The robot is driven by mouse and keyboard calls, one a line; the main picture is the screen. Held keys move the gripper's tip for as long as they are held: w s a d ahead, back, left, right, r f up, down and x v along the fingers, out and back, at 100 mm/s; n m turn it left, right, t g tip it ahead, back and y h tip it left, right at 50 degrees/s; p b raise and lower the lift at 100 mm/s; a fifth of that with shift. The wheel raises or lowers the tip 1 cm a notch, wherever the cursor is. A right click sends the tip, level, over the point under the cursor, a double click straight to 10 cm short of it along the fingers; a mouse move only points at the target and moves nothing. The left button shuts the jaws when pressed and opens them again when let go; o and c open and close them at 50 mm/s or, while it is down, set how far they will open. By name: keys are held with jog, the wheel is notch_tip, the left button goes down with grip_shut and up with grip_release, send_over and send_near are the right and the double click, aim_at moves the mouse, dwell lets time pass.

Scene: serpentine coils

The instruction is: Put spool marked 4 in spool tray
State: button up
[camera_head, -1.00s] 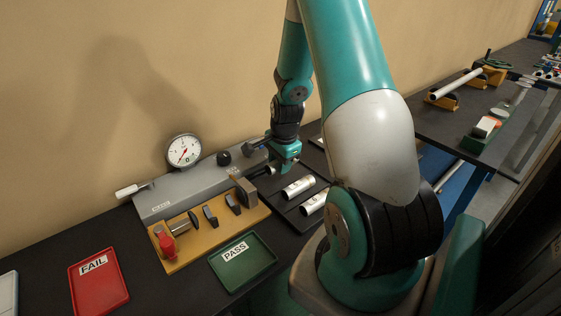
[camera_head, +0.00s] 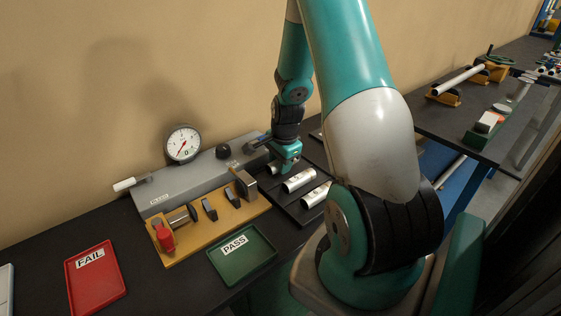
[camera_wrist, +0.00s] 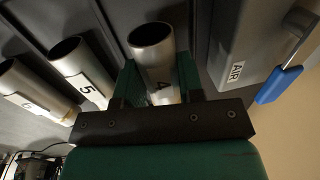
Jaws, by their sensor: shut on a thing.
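The spool marked 4 (camera_wrist: 152,50) is a silver hollow cylinder, between the two green fingers of my gripper (camera_wrist: 158,74) in the wrist view. My gripper is shut on it. In the head view my gripper (camera_head: 284,164) is low over the dark spool tray (camera_head: 281,203), with the end of spool 4 (camera_head: 273,169) showing at its left. Spool 4 is at the tray's far end, in line with the spools there. I cannot tell whether it touches the tray floor.
Spool 5 (camera_wrist: 80,69) and another spool (camera_wrist: 28,88) lie beside it in the tray. A grey gauge bench (camera_head: 190,180) with a dial (camera_head: 183,143) stands left, behind a yellow tool holder (camera_head: 190,240). Green PASS (camera_head: 245,262) and red FAIL (camera_head: 97,284) trays are in front.

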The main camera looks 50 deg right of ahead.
jog(key=shift+f, duration=0.2)
dwell(0.3)
jog(key=shift+f+b, duration=0.5)
jog(key=shift+f, duration=0.05)
jog(key=o, duration=1.1)
jog(key=shift+c, duration=0.2)
